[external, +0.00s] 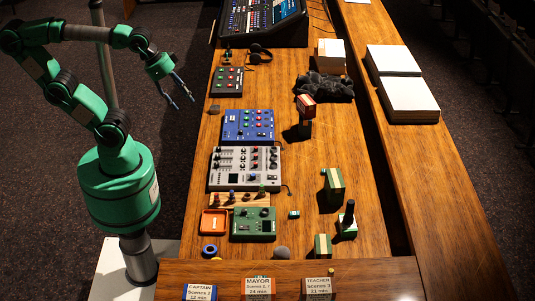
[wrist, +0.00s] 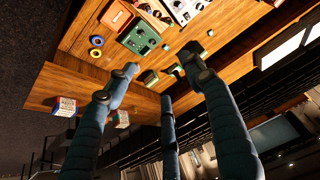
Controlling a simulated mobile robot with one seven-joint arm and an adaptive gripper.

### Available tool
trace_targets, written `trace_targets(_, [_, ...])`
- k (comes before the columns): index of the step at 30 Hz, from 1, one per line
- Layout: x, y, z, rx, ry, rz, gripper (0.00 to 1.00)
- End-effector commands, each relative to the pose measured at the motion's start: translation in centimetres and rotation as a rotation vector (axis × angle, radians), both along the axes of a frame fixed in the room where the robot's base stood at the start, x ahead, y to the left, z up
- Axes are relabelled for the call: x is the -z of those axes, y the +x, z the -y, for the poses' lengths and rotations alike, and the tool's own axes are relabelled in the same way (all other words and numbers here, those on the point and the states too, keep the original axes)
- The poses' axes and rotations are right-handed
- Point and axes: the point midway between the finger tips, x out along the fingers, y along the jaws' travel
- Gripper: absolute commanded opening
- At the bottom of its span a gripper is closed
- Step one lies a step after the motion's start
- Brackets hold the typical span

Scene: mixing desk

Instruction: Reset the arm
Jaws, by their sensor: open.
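My gripper (external: 181,92) hangs off the left edge of the wooden desk in the external view, above the dark carpet, with its fingers pointing down and apart. It is open and holds nothing. In the wrist view its spread fingers (wrist: 160,85) fill the middle, with desk items beyond them. My green arm is bent up from its base at the left and reaches right toward the desk. No finger touches the desk or anything on it in the external view.
The desk (external: 300,190) carries a blue mixer (external: 248,125), a grey mixer (external: 244,168), a green box (external: 254,223), an orange tray (external: 213,221) and headphones (external: 260,54). Several green blocks stand at right. Labelled boxes line the front ledge (external: 375,280).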

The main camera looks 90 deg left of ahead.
Motion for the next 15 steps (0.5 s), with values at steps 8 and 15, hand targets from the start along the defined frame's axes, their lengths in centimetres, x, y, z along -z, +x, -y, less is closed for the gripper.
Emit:
trace_targets(8, [0.14,-0.18,-0.02,0.003,0.001,0.001,0.53])
trace_targets(15, [0.76,-0.16,-0.01,0.002,0.001,0.001,0.53])
